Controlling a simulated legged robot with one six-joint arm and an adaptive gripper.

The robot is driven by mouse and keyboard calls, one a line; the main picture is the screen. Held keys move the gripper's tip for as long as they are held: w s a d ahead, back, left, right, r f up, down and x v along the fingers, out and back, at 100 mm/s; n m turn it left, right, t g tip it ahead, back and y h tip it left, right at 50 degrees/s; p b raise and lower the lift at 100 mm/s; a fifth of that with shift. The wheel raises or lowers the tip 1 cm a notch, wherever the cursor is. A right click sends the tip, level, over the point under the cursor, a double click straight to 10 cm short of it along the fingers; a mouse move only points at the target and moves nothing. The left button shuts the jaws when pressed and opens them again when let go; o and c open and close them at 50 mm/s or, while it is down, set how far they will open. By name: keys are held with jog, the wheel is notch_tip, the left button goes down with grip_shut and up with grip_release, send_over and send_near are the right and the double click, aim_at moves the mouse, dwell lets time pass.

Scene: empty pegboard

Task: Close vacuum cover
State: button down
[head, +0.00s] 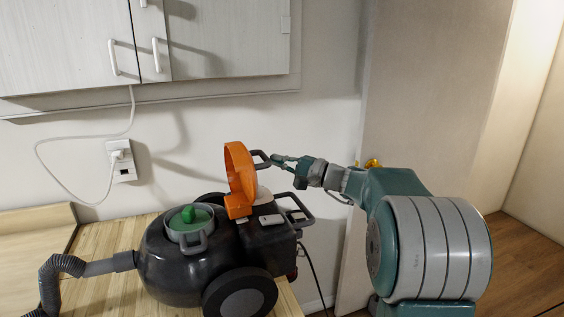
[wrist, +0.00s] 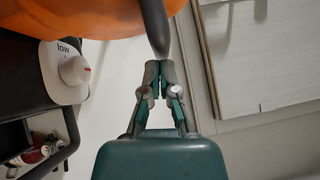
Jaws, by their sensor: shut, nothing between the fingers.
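The black vacuum (head: 185,265) stands on a wooden top. Its orange cover (head: 238,175) is raised open, nearly upright, with a dark handle (head: 262,158) on its right side. My gripper (head: 274,159) reaches in from the right, its tips at the handle. In the wrist view the orange cover (wrist: 95,15) fills the top left, and the dark handle (wrist: 154,25) comes down to the fingertips. My gripper (wrist: 160,68) is shut there with nothing between its fingers. I cannot tell whether the tips touch the handle.
A green knob (head: 189,214) sits on the vacuum's round lid, and a grey hose (head: 62,268) leaves at left. A white dial (wrist: 73,70) marked "low" is beside the cover. White cabinets (head: 215,40) hang above. A plugged outlet (head: 121,160) is on the wall.

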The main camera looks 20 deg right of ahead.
aim_at(243, 147)
jog(key=shift+s+a+r+n+g+h, duration=0.1)
jog(key=shift+a+r+n+g+h, duration=0.2)
jog(key=shift+a+r+n+g, duration=0.6)
jog(key=a+r, duration=0.1)
jog(key=a, duration=0.1)
jog(key=a+r+n+h, duration=0.1)
jog(key=a, duration=0.1)
jog(key=a+r+n+h, duration=0.1)
jog(key=a, duration=0.1)
jog(key=shift+s+a+r+g, duration=0.1)
jog(key=shift+s+a+g, duration=0.05)
jog(key=shift+a+g, duration=0.2)
jog(key=a+f+n+g+h, duration=0.1)
jog(key=a+f+n+h, duration=0.1)
jog(key=a, duration=0.6)
jog(key=a+f+n+h, duration=0.2)
jog(key=a+f+h, duration=0.1)
jog(key=a, duration=0.5)
jog(key=shift+s+a+n+g+h, duration=0.3)
jog(key=shift+s+a+g+h, duration=0.1)
jog(key=shift+h, duration=0.5)
